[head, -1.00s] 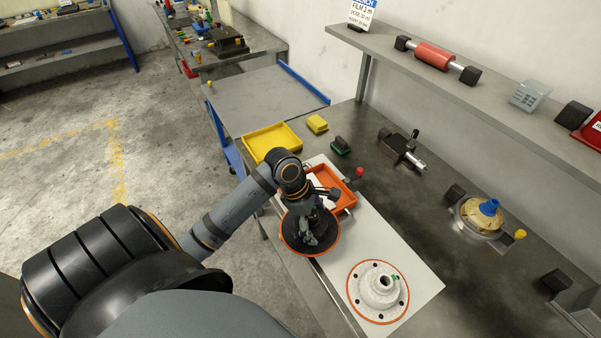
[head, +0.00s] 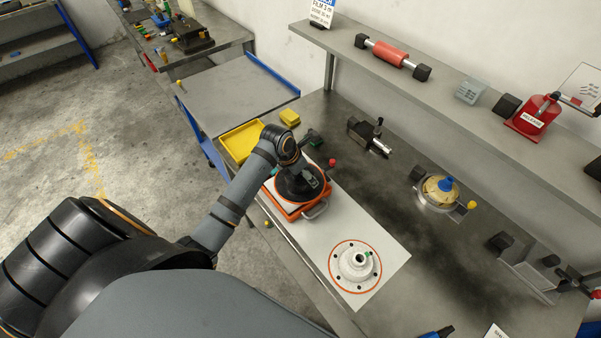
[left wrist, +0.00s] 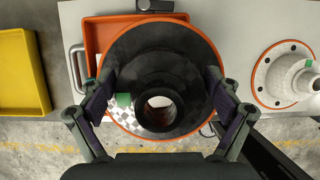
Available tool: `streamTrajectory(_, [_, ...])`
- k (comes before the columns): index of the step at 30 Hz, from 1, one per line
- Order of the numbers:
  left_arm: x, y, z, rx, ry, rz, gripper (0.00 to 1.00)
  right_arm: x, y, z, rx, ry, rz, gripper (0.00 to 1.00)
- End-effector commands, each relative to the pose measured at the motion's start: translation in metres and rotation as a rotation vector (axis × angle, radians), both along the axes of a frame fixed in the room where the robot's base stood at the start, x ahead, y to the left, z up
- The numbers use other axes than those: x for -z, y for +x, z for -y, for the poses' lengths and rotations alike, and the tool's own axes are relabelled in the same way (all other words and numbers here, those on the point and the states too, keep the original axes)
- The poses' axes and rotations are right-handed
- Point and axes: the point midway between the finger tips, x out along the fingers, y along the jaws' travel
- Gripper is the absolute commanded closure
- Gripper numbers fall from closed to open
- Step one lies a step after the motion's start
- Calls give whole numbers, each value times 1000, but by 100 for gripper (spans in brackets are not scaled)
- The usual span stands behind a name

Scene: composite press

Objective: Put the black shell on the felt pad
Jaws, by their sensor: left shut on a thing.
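The black shell (left wrist: 125,60) is a dark flanged cone with an orange rim and an open neck. My left gripper (left wrist: 160,112) is shut on it, one finger on each side of the neck in the left wrist view. In the head view the shell (head: 298,186) is over an orange tray (head: 289,210), with my left gripper (head: 302,178) on top. I cannot tell whether it touches the tray. A light grey sheet (head: 376,230) lies under the tray; I cannot tell whether it is the felt pad. My right gripper is not in view.
A white shell with an orange rim (head: 355,262) stands on the sheet's near end. A yellow tray (head: 240,140) lies beyond the orange tray. A black clamp-like device (head: 368,137) and a round fixture with a blue cap (head: 440,190) stand at the back. A shelf (head: 430,95) overhangs behind.

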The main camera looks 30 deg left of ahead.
Motion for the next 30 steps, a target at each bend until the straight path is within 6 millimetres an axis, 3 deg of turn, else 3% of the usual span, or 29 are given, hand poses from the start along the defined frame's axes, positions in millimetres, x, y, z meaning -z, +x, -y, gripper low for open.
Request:
streamTrajectory(6, [31, 22, -15, 0, -1, 1, 51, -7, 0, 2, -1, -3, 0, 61])
streamTrajectory(13, [41, 27, -19, 1, 0, 0, 51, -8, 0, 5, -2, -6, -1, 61])
streamTrajectory(18, [64, 26, -18, 1, -1, -2, 51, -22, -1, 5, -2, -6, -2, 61])
streamTrajectory(30, [74, 26, -19, 2, 0, 0, 51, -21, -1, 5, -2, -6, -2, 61])
